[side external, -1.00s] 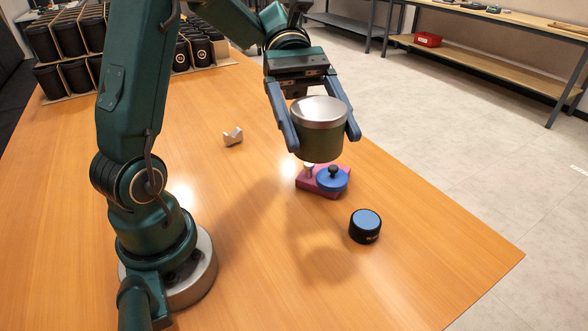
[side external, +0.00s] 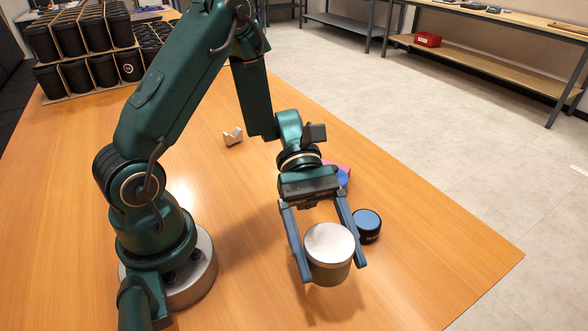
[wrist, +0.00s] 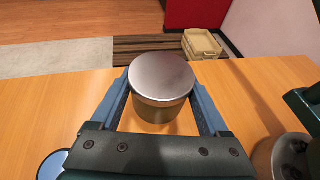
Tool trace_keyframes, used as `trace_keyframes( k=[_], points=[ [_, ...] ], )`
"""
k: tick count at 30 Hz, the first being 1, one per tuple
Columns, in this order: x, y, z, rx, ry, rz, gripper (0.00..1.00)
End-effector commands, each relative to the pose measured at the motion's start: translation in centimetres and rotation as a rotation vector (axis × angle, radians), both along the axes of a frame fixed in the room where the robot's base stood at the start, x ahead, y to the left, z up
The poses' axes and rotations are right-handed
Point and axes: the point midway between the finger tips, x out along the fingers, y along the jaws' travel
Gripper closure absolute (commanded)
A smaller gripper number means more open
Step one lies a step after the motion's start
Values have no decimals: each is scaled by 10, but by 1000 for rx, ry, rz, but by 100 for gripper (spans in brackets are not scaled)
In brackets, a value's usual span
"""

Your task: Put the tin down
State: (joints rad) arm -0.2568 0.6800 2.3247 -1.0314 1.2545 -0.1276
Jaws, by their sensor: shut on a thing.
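The tin (side external: 330,262) is a dark green cylinder with a silver lid. My gripper (side external: 332,270) is shut on it, one finger on each side, and the tin is upright. It hangs above the front part of the wooden table (side external: 420,290), with a faint shadow below it. In the wrist view the tin (wrist: 160,85) sits between the two blue-grey fingers (wrist: 161,100). The gap between its base and the table is hard to judge.
A black puck with a blue top (side external: 367,224) stands close beside my right finger. A pink and blue item (side external: 343,174) is mostly hidden behind my wrist. Stacked black containers (side external: 85,45) fill the far left. The right front table is clear.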

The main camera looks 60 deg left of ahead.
Motion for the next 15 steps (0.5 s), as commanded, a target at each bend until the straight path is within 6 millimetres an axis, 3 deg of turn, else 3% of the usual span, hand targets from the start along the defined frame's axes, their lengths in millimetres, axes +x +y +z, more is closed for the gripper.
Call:
trace_keyframes(
  k=[6,15],
  points=[
    [-10,-34,-20,-3,3,-5,89],
    [-11,-42,-36,-2,3,2,89]
  ],
)
